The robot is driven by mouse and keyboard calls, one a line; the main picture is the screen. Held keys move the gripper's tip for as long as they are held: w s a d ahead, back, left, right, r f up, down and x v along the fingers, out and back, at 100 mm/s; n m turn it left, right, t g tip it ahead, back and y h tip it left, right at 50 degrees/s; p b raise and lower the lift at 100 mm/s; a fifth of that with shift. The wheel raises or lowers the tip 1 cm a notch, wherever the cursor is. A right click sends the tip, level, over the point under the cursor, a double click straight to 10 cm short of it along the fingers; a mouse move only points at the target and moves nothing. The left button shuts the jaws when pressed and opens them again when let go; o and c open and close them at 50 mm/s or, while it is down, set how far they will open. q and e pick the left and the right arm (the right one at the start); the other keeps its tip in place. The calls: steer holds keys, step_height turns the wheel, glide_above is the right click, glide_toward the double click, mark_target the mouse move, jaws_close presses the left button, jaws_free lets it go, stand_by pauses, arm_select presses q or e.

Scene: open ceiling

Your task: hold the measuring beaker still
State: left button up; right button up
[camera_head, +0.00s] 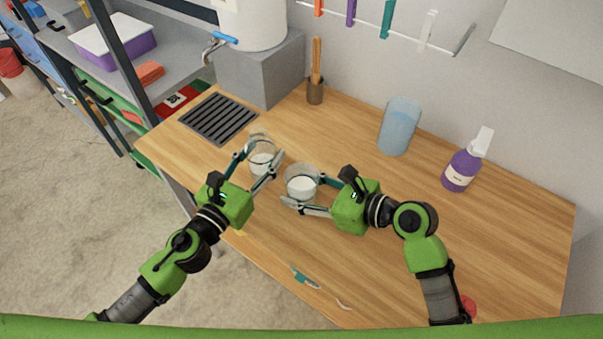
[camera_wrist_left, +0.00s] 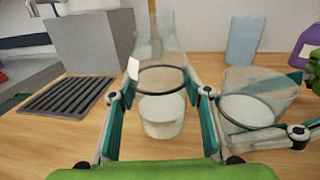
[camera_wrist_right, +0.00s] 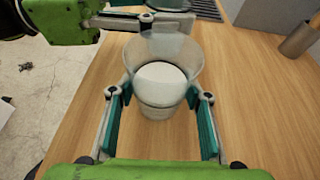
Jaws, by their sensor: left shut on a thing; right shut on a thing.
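Two clear vessels with white contents are side by side near the table's front left. My left gripper (camera_head: 262,166) is shut on the narrower clear vessel (camera_head: 260,146), which also shows between its fingers in the left wrist view (camera_wrist_left: 162,112). My right gripper (camera_head: 306,196) is shut on the wider clear beaker (camera_head: 301,184), with a finger on either side; it fills the middle of the right wrist view (camera_wrist_right: 164,88). No scale marks are readable, so I cannot tell for certain which is the measuring beaker. Both look roughly upright.
A utensil holder (camera_head: 315,92) and a dark drain grate (camera_head: 217,118) are at the back left. A small teal-handled tool (camera_head: 304,277) lies near the front edge.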

stand_by(0.3)
steer(key=o, duration=1.1)
steer(key=shift+o, duration=0.2)
steer(key=shift+d, duration=0.1)
steer(key=v, duration=1.2)
steer(key=shift+r, duration=0.1)
